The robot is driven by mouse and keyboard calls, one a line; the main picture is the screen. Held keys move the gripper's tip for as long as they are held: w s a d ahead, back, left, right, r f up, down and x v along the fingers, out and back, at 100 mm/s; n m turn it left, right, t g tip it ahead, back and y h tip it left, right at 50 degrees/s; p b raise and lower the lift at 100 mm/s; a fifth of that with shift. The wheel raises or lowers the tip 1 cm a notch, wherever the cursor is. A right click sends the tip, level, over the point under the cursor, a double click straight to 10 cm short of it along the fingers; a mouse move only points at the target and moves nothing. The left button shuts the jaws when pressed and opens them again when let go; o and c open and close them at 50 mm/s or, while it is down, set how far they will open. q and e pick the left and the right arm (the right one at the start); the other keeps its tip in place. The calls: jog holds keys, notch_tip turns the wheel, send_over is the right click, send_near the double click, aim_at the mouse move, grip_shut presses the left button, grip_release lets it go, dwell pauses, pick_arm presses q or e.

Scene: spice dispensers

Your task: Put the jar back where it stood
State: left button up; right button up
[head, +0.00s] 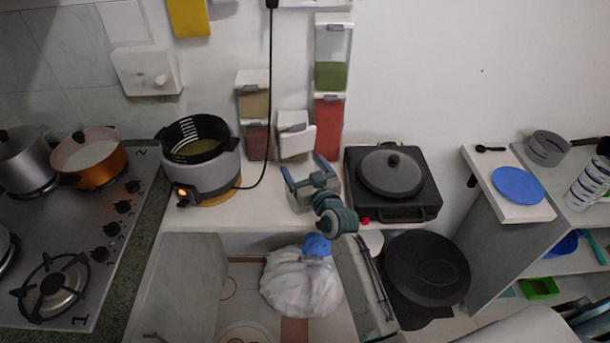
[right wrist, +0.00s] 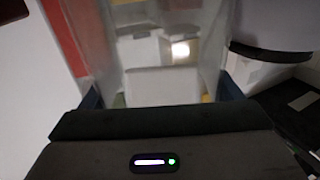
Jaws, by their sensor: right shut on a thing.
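My right gripper (head: 306,170) is above the counter in front of the wall dispensers, its two blue fingers on either side of a clear, pale jar (head: 304,184). In the right wrist view the clear-walled jar (right wrist: 165,85) fills the space between the fingers (right wrist: 165,95); its contents are hard to make out. Behind it, a white-lidded dispenser (head: 296,138) sits tilted near the wall. Two stacked dispensers stand on each side: tan (head: 254,104) over dark red (head: 257,142) at left, green (head: 331,75) over red (head: 328,128) at right. My left gripper is not in view.
A grey cooker (head: 204,180) stands left of the gripper, with a black cable hanging between. A black hotplate with a lidded pan (head: 390,173) stands close on the right. A white bag (head: 300,283) lies below the counter. The stove (head: 75,220) is far left.

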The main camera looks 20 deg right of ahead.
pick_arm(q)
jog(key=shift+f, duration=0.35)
pick_arm(e)
jog(key=shift+f, duration=0.4)
jog(key=shift+f, duration=0.1)
jog(key=o, duration=1.5)
jog(key=shift+r, duration=0.2)
jog(key=shift+s+f, duration=0.15)
jog(key=shift+s, duration=0.15)
pick_arm(q)
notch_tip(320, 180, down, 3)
jog(key=b, duration=0.3)
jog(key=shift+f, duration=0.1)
pick_arm(e)
jog(key=s+d, duration=0.1)
jog(key=s, duration=1)
jog(key=shift+s+d, duration=0.15)
jog(key=shift+s, duration=0.05)
